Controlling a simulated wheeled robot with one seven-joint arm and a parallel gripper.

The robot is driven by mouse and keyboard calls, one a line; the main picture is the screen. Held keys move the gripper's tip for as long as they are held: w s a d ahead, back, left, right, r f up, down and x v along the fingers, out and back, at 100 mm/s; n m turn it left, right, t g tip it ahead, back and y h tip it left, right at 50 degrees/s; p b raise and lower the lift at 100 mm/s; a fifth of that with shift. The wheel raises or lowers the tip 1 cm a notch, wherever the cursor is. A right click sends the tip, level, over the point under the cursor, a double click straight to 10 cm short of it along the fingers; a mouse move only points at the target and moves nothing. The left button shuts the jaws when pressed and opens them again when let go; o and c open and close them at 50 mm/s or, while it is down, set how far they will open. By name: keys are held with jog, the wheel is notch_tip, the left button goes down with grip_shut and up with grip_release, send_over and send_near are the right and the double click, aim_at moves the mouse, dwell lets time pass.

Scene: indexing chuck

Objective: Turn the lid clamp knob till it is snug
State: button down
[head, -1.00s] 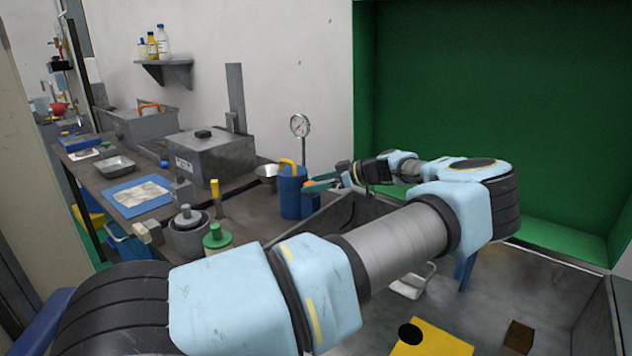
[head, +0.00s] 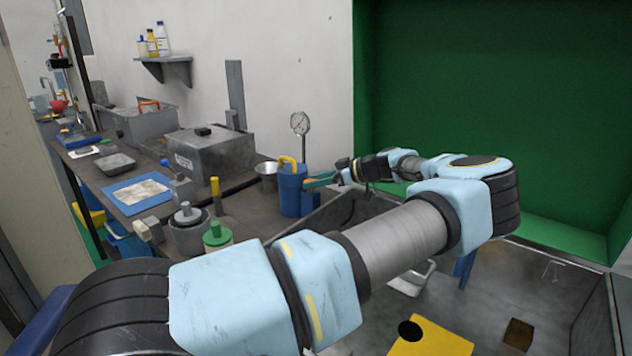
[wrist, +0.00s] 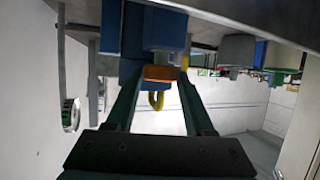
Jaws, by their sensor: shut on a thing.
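My gripper (head: 318,181) is at the right end of the bench, beside the blue jug (head: 289,192) with a yellow handle. In the wrist view, which looks upside down, its dark green fingers (wrist: 162,80) are closed on a small orange-brown piece (wrist: 162,73). A grey cylinder (wrist: 165,58) shows just behind that piece, and the jug (wrist: 140,45) is close behind. I cannot tell for sure whether the held piece is the lid clamp knob. A grey box (head: 212,158) with a black knob (head: 203,131) on its lid stands farther left, apart from my gripper.
A pot with a grey-white knob (head: 187,211) and a green-topped jar (head: 217,236) stand at the bench's front. A metal bowl (head: 267,171) and a gauge (head: 299,124) are near the jug. A yellow block (head: 432,338) lies in the grey tray area at lower right.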

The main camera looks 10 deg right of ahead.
jog(key=shift+d, duration=0.1)
jog(key=m+b, duration=0.1)
jog(key=t+h+b, duration=0.1)
jog(key=shift+s+f+m+t+b, duration=0.15)
jog(key=shift+f+m+t+b, duration=0.15)
jog(key=shift+m+b, duration=0.1)
jog(key=m+t+h+b, duration=0.2)
jog(key=b, duration=0.1)
jog(key=shift+s+a, duration=0.15)
jog(key=shift+a, duration=0.1)
jog(key=m+h+b, duration=0.1)
jog(key=m+t+h+b, duration=0.1)
jog(key=shift+a+r+m+b, duration=0.1)
jog(key=shift+a+m+b, duration=0.1)
jog(key=shift+m+b, duration=0.15)
jog(key=shift+a+r+m+t+h+b, duration=0.1)
jog(key=shift+r+m+t+h+b, duration=0.1)
jog(key=shift+m+t+h+b, duration=0.95)
jog(key=shift+g+h, duration=0.35)
jog(key=shift+h, duration=0.2)
jog(key=shift+c, duration=1.4)
grip_release()
